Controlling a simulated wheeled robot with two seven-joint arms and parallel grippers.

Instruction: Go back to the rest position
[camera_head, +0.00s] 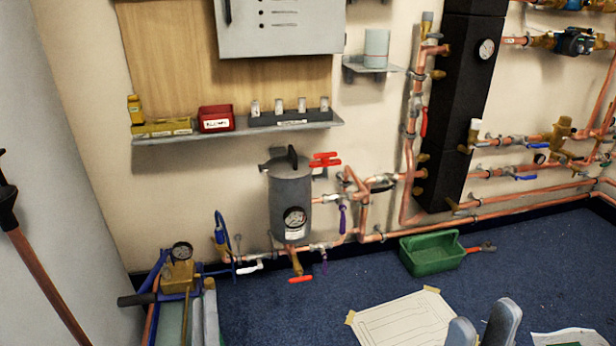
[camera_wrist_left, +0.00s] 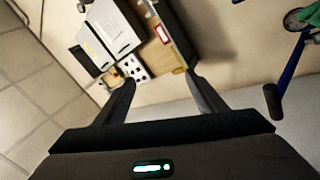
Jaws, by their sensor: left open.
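My left gripper (camera_wrist_left: 160,80) shows in the left wrist view with its two dark fingers wide apart and nothing between them. It does not show in the head view. At the bottom edge of the head view, two grey rounded fingertips, which appear to be my right gripper (camera_head: 482,330), stand apart with a gap between them. They are over the floor near the paper sheet (camera_head: 400,320). The rest of that gripper is cut off by the frame.
A wall shelf (camera_head: 240,132) carries a red box (camera_head: 216,118) and small parts. A grey tank (camera_head: 291,205) and copper pipes line the wall. A blue pump (camera_head: 181,272) stands at lower left. A green tray (camera_head: 432,254) lies on the blue floor, which is otherwise mostly clear.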

